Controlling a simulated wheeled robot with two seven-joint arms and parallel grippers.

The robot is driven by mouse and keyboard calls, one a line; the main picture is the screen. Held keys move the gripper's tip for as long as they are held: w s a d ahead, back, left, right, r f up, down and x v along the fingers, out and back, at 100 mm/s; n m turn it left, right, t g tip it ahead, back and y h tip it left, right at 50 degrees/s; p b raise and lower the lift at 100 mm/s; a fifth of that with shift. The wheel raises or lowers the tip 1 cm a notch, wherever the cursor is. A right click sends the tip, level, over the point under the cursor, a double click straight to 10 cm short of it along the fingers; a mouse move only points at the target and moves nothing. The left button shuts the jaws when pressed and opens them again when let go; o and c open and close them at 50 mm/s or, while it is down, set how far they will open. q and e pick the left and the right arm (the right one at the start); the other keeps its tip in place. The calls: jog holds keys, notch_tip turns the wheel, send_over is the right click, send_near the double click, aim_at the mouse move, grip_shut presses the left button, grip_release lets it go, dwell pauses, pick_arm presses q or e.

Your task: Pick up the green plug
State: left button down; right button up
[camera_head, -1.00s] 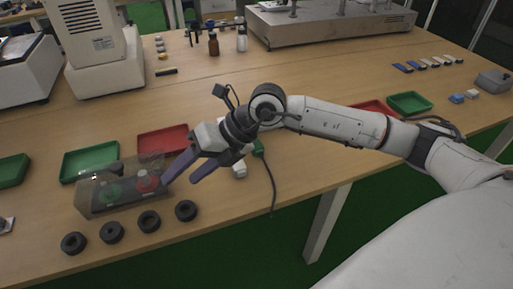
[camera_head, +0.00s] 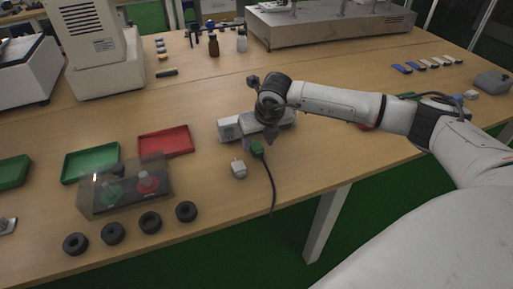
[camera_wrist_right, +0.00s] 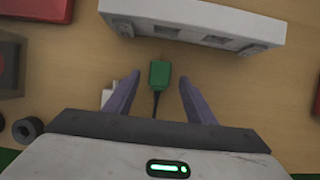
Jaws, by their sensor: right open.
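The green plug (camera_head: 257,148) lies on the wooden table with its dark cable running toward the front edge. It also shows in the wrist view (camera_wrist_right: 159,73), just in front of the white power strip (camera_wrist_right: 195,27). My right gripper (camera_head: 271,139) points down over the plug. In the wrist view my right gripper's fingers (camera_wrist_right: 159,81) are open, with the plug appearing between their tips and nothing held. I cannot tell how far the tips are above the table. My left gripper is not in view.
A white plug (camera_head: 238,169) lies beside the cable. The power strip (camera_head: 230,129) sits partly under my right arm. A clear box with red and green buttons (camera_head: 125,188), several black rings (camera_head: 150,221), a red tray (camera_head: 166,142) and a green tray (camera_head: 90,163) stand to the left.

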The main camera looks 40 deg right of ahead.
aim_at(257, 147)
jog(key=shift+x, duration=1.25)
jog(key=c, duration=1.2)
notch_tip(257, 147, up, 10)
jog(key=shift+r+b, duration=0.1)
jog(key=shift+b, duration=0.2)
